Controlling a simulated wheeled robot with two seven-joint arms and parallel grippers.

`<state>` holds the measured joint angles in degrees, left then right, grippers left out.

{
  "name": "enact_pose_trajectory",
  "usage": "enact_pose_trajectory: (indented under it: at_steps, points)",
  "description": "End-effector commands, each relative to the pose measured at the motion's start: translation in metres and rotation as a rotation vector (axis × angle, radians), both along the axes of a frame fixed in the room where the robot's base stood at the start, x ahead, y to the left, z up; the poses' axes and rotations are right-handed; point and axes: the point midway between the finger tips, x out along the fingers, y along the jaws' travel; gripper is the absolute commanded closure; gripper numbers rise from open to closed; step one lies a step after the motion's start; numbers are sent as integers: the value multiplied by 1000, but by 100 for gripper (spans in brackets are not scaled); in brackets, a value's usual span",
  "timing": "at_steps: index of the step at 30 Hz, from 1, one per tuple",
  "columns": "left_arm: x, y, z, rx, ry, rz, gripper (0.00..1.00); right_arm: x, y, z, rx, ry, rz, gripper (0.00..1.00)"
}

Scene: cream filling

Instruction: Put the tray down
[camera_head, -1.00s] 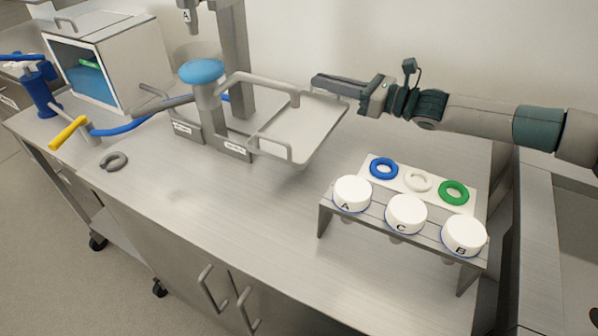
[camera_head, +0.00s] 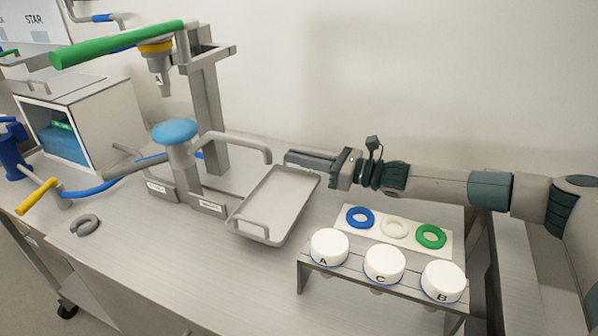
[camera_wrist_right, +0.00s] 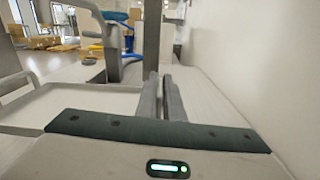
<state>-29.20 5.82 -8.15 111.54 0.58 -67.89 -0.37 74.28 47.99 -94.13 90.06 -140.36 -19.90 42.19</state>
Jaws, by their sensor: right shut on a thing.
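The tray (camera_head: 278,198) is a shallow grey rectangle with a raised handle at its near end. It is low over the steel table, and I cannot tell whether its whole underside touches the surface. My right gripper (camera_head: 290,157) is shut at the tray's far right side, with its arm reaching in from the right. In the right wrist view the two fingers (camera_wrist_right: 164,98) are close together beside the tray (camera_wrist_right: 85,102); the exact contact is hidden. My left gripper is out of view.
A blue-topped post with a curved grey bar (camera_head: 176,133) stands left of the tray. A rack with white cups (camera_head: 384,263) and a plate of coloured rings (camera_head: 394,229) are to the right. A press with a green handle (camera_head: 115,45) stands behind left.

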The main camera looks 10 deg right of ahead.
Motion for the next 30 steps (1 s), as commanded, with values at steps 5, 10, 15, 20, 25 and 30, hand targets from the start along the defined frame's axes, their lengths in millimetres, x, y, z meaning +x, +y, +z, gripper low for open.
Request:
enact_pose_trajectory:
  at_steps: [5,10,15,20,25,30]
  points:
    - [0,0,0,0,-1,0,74,0,0,-13,3,4,0,100]
    - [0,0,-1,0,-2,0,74,0,0,-34,2,3,-1,100]
    - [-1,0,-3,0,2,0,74,0,0,-41,1,0,-1,100]
    - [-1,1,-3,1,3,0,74,0,0,-41,1,0,0,100]
    - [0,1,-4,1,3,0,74,0,0,-43,1,0,0,100]
    - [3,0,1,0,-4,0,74,0,0,-43,0,1,-1,74]
